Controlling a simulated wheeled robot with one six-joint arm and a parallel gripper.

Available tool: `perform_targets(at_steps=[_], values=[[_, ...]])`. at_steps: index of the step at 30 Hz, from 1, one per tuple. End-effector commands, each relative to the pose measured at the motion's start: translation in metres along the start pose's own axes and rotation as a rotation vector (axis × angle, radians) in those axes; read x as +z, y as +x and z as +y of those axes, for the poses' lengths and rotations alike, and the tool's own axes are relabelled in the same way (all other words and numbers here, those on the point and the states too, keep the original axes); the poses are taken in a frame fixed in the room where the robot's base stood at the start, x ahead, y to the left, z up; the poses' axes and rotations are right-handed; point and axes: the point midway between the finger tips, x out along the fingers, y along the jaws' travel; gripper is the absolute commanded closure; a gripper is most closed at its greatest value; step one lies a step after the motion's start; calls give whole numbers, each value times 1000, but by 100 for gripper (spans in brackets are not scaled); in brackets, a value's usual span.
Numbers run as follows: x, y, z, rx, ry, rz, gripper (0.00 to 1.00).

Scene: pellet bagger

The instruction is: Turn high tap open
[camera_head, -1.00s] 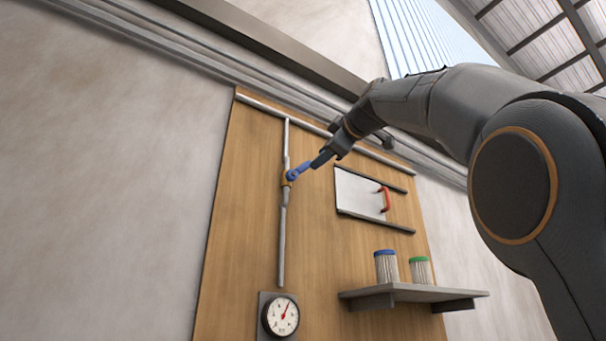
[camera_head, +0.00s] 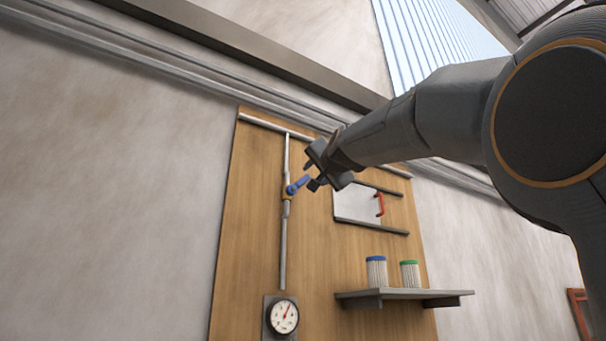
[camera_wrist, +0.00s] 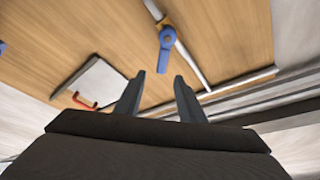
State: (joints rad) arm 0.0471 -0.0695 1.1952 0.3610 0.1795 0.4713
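The high tap has a blue lever handle (camera_head: 298,185) on a brass-coloured body (camera_head: 287,195), set in a grey vertical pipe (camera_head: 284,240) on the wooden board. The handle slants up and to the right from the pipe. My gripper (camera_head: 312,176) is at the handle's free end, with its fingers apart. In the wrist view, the blue handle (camera_wrist: 166,48) points towards my open gripper (camera_wrist: 160,76). Its end lies level with the gap between the fingertips, with space on both sides. I cannot tell how far it reaches between them.
Right of the tap is a pale sliding panel (camera_head: 356,204) with a red handle (camera_head: 380,204), between dark rails. Below, a shelf (camera_head: 400,294) holds a blue-lidded jar (camera_head: 376,272) and a green-lidded jar (camera_head: 410,274). A round gauge (camera_head: 283,316) sits below the pipe.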

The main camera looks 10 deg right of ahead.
Motion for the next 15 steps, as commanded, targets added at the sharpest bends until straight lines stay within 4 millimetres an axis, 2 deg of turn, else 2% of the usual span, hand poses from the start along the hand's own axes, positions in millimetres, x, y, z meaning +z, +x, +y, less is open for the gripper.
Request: perform_targets(at_steps=[5,15], values=[[6,16,-6,-6,16,-10,64],[8,63,-9,-10,15,-12,64]])
